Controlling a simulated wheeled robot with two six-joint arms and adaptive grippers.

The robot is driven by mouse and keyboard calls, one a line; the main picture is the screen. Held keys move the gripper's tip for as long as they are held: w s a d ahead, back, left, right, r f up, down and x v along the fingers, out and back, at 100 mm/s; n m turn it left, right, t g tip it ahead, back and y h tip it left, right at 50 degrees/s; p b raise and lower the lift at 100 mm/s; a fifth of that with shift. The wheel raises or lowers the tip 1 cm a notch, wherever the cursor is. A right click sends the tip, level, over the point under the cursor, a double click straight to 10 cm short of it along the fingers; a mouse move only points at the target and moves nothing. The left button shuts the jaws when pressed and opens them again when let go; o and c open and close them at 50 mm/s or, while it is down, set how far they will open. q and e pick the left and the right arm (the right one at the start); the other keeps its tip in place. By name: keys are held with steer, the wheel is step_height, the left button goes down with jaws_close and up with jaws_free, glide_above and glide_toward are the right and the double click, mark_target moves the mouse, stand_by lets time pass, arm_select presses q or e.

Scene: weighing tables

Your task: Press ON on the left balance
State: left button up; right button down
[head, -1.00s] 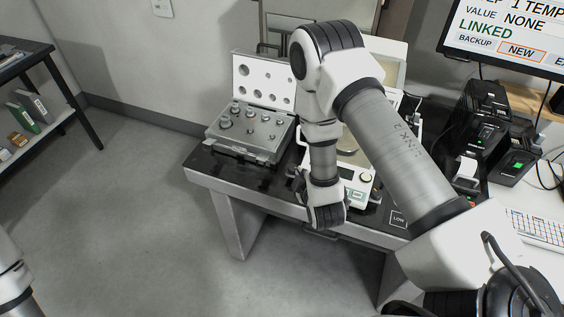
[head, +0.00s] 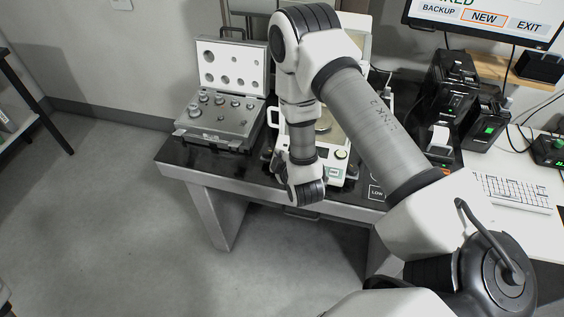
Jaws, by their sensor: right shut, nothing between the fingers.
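A white balance (head: 352,140) stands on the dark-topped table, partly hidden behind my right arm. Its round metal pan (head: 323,127) shows just right of the arm. A small display (head: 334,171) and a round yellow-green button (head: 341,154) are on its front panel. My right gripper (head: 277,166) is at the balance's front left, close to its front edge, largely covered by my wrist. It is shut and empty. I cannot tell whether it touches the balance. My left gripper is out of view.
An open case of metal weights (head: 215,140) sits left of the balance on the table (head: 185,158). Black devices (head: 450,85), a keyboard (head: 512,190) and a monitor (head: 480,18) are at the right. A "LOW" sign (head: 377,192) lies near the front edge. Floor at left is clear.

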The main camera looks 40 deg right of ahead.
steer(key=shift+w+d+f+b, duration=0.15)
steer(key=shift+f+b, duration=0.1)
steer(key=shift+f, duration=0.35)
steer(key=shift+w+d+f+b, duration=0.1)
steer(key=shift+w+f+b, duration=0.1)
steer(key=shift+f, duration=0.4)
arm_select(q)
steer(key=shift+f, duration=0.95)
arm_select(e)
steer(key=shift+d+f, duration=0.15)
steer(key=shift+f, duration=0.05)
arm_select(q)
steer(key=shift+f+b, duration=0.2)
steer(key=shift+b, duration=0.15)
arm_select(e)
steer(key=shift+w+d+f, duration=0.1)
steer(key=shift+f, duration=0.3)
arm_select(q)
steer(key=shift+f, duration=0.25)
arm_select(e)
steer(key=shift+d+f, duration=0.1)
steer(key=shift+f, duration=0.25)
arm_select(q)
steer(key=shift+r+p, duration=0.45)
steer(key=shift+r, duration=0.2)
arm_select(e)
steer(key=shift+a+r, duration=0.2)
steer(key=shift+r, duration=0.6)
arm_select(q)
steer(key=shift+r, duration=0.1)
